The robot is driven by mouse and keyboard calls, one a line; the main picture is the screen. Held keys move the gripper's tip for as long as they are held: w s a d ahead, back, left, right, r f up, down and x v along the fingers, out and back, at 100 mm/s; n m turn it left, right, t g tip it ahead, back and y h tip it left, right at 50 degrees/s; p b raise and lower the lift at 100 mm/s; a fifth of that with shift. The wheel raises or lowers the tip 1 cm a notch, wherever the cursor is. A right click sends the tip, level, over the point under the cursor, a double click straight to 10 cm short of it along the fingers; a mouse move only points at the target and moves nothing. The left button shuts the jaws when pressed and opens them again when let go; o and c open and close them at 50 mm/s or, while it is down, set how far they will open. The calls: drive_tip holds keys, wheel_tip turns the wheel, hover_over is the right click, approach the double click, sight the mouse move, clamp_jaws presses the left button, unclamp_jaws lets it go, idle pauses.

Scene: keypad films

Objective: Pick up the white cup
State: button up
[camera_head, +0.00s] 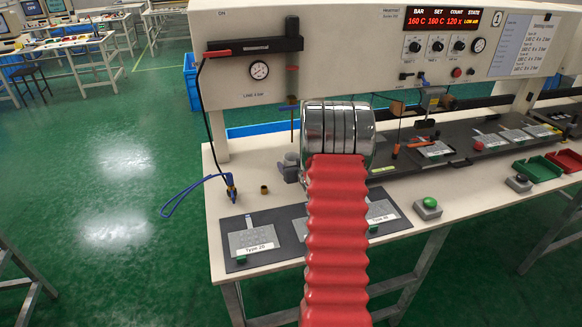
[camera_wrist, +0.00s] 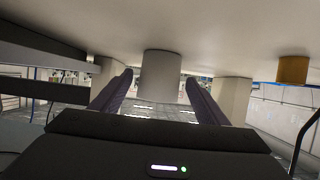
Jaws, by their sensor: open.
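The wrist view looks upside down, with the pale bench surface along its top. A plain greyish-white cylinder (camera_wrist: 160,75), which looks like the white cup, stands on that surface. My gripper (camera_wrist: 160,82) is open, with one dark finger on each side of the cylinder in the picture. A gap shows on both sides, and I cannot tell how far the cylinder is between the fingers. In the head view my red bellows arm and its metal end hide the gripper, and I cannot make out the white cup there.
A brass cylinder (camera_wrist: 293,70) stands to the right in the wrist view; it looks like the small brass ring (camera_head: 264,189) in the head view. Pale upright shapes flank the fingers. The white bench (camera_head: 225,190) carries a dark mat (camera_head: 285,252), a green button (camera_head: 429,204) and a press panel (camera_head: 350,60).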

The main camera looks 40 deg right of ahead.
sight(292, 140)
drive_tip(key=shift+x, duration=1.25)
drive_tip(key=c, duration=1.2)
drive_tip(key=shift+r, duration=5.1)
